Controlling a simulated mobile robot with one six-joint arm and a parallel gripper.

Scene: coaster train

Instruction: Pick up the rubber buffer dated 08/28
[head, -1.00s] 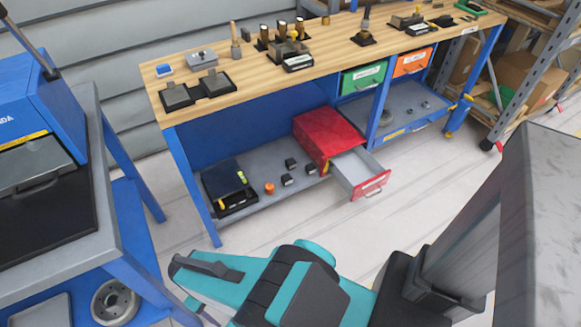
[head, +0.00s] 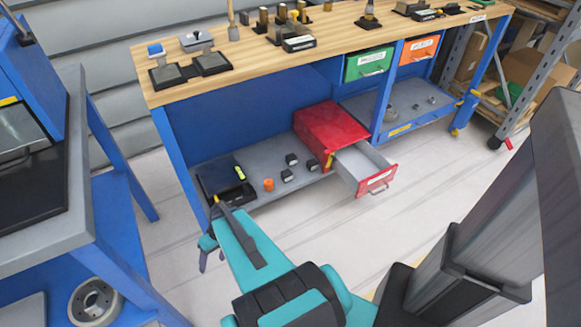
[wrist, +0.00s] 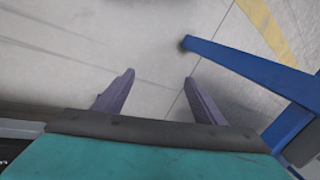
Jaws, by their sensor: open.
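Several small dark blocks sit on the grey lower shelf of the workbench, left of the red drawer unit. One dark block (head: 291,159) is at the back, another dark block (head: 287,175) is in front, and a third dark block (head: 311,165) is to the right. I cannot tell which, if any, is the buffer dated 08/28, as no date is readable. My gripper (head: 211,256) is left of and in front of the shelf. In the wrist view my gripper (wrist: 160,78) is open and empty over bare floor.
An orange cylinder (head: 268,185) and a black tray (head: 235,194) share the lower shelf (head: 258,165). The red drawer unit (head: 330,131) has its drawer (head: 368,169) pulled out. A blue machine stand (head: 110,225) is at left. Floor in front of the bench is clear.

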